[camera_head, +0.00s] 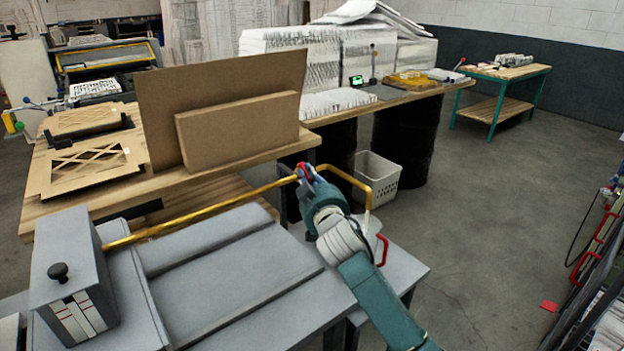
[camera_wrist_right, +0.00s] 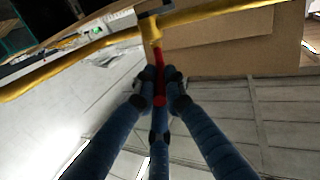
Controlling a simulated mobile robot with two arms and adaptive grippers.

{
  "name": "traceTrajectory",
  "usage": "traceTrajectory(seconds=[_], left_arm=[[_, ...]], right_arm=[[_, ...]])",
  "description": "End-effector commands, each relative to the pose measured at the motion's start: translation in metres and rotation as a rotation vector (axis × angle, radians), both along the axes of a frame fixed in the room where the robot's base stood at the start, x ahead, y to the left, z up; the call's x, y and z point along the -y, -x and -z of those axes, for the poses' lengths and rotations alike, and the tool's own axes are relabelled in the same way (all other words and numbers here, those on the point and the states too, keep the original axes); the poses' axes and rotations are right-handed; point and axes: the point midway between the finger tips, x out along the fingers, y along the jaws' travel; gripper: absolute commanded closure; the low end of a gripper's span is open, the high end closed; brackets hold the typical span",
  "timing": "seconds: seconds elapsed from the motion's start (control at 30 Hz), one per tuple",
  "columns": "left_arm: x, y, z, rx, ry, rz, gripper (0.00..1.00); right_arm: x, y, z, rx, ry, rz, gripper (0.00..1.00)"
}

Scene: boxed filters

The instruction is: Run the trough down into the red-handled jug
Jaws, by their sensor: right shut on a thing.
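A yellow pipe (camera_head: 200,211) runs from the grey bench unit at the left, over a grey trough-like top (camera_head: 225,270), to a valve with a red lever (camera_head: 303,171). Beyond the valve it bends right and down. A pale jug (camera_head: 371,228) with a red handle (camera_head: 382,251) is under the pipe's end, partly hidden by my right arm. My right gripper (camera_head: 306,174) is at the valve. In the right wrist view its blue fingers close on the red lever (camera_wrist_right: 160,85), below the yellow pipe (camera_wrist_right: 215,18). The liquid and the jug's inside cannot be seen. My left gripper is not in view.
A grey box with a black knob (camera_head: 58,271) stands at the left of the bench. Brown boards (camera_head: 240,130) stand on the wooden table behind. A white basket (camera_head: 377,180) is on the floor beyond the pipe. The floor at the right is mostly clear.

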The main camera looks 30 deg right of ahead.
Motion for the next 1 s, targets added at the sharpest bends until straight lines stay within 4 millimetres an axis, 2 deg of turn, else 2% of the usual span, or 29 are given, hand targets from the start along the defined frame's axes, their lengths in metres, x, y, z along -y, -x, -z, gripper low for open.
traceTrajectory(seconds=[0.03,0.1,0.4,0.93,0.97,1.0], left_arm=[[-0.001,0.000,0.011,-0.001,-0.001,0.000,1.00],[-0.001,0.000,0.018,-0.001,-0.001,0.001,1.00],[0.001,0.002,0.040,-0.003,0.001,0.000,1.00],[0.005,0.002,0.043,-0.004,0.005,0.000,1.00],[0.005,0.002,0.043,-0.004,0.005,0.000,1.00],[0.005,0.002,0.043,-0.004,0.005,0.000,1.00]], right_arm=[[-0.007,-0.002,0.003,0.008,-0.010,0.028,1.00],[-0.010,-0.004,0.003,0.008,-0.010,0.072,1.00],[-0.019,-0.009,0.001,0.005,-0.002,0.197,1.00],[-0.021,-0.010,-0.003,0.007,0.003,0.226,1.00],[-0.021,-0.010,-0.003,0.007,0.003,0.226,0.88],[-0.021,-0.010,-0.003,0.007,0.003,0.226,0.80]])
